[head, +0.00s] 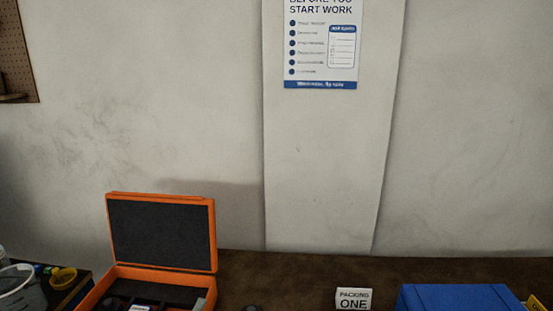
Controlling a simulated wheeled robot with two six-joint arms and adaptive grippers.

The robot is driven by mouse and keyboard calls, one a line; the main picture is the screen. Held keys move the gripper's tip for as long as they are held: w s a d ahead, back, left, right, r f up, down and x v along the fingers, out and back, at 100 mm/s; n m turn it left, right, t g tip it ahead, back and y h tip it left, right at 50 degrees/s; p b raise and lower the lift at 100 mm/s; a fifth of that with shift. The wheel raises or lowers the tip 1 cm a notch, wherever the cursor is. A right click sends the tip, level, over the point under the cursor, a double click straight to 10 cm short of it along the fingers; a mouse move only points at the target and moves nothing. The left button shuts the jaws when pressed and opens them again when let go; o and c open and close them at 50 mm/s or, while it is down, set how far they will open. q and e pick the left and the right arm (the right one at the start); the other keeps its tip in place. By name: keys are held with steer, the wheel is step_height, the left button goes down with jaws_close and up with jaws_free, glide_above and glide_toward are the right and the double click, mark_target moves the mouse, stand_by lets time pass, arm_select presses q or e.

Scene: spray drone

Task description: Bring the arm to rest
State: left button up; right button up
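Neither of my arms nor either gripper shows in the head view. The camera looks mostly at the wall above a dark brown bench (290,268). An open orange case (212,235) with dark foam in its lid stands on the bench at the lower left. Its lid is upright, and its lower part is cut off by the bottom edge. Some small items lie in it, too cropped to tell.
A white sign (353,297) reading "PACKING ONE" stands right of centre. A blue box (455,297) is at the lower right, with something yellow (535,303) beside it. A poster (320,45) hangs on the wall.

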arm_select(q)
steer(key=s+f+m+g, duration=0.9)
steer(key=s+f+m, duration=0.2)
steer(key=s, duration=0.5)
steer(key=s+a+f+m+g+y, duration=0.1)
steer(key=s+a+m+g+y, duration=0.15)
steer(key=s, duration=0.45)
steer(key=s+a+f+m+g+y, duration=0.1)
steer(key=s+a+f+g+y, duration=0.2)
steer(key=s, duration=0.4)
steer(key=s+a+f+h+b, duration=0.1)
steer(key=a+f+b, duration=0.15)
steer(key=f, duration=0.85)
steer(key=a+f+b, duration=0.1)
steer(key=f+b, duration=0.2)
steer(key=f, duration=0.8)
steer(key=s+f+g+b, duration=0.1)
steer(key=s+f+b, duration=0.1)
steer(key=s+f, duration=0.5)
steer(key=s+f+g+b, duration=0.1)
steer(key=s+f+b, duration=0.1)
steer(key=s+f, duration=0.5)
step_height(320, 180, down, 5)
steer(key=shift+s+f, duration=0.15)
steer(key=shift+s, duration=0.2)
steer(key=shift+a, duration=0.1)
